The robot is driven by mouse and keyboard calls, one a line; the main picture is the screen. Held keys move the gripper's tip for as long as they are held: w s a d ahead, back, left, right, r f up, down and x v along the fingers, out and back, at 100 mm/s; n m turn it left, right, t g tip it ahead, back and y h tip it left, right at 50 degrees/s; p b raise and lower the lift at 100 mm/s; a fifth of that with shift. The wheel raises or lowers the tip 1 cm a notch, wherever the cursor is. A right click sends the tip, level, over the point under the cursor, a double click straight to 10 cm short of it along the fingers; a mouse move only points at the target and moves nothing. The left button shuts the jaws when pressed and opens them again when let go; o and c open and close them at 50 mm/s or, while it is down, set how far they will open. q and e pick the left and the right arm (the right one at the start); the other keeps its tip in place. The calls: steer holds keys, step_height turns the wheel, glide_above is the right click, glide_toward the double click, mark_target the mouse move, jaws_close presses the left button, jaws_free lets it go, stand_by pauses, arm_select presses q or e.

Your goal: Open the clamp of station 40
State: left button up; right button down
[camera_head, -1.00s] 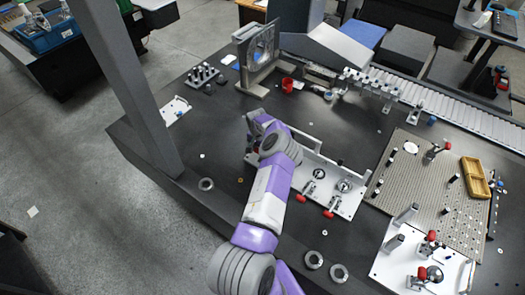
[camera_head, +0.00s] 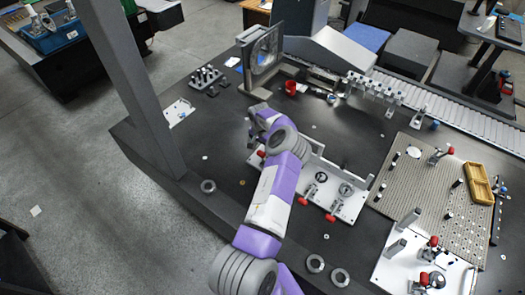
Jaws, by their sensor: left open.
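A white fixture plate (camera_head: 345,207) lies mid-table with toggle clamps along its front. Red clamp handles (camera_head: 303,201) and (camera_head: 331,217) point toward the table's front edge. Another red handle (camera_head: 261,153) shows at the plate's left end, just below my left gripper (camera_head: 251,131). That gripper is open, beside the plate's left end and apparently empty; its fingers are small and partly hidden by my wrist. My forearm covers part of the plate. I cannot read any station number. My right gripper is out of view.
A second white fixture (camera_head: 400,272) with red-handled clamps stands at lower right. A perforated plate (camera_head: 410,185) with a yellow tray (camera_head: 477,183) is at right. A roller conveyor (camera_head: 470,120) runs behind. A grey post (camera_head: 125,80) rises at left. Metal rings lie near the front.

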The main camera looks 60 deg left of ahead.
arm_select(q)
steer(key=shift+s+r, duration=0.15)
steer(key=shift+r, duration=1.35)
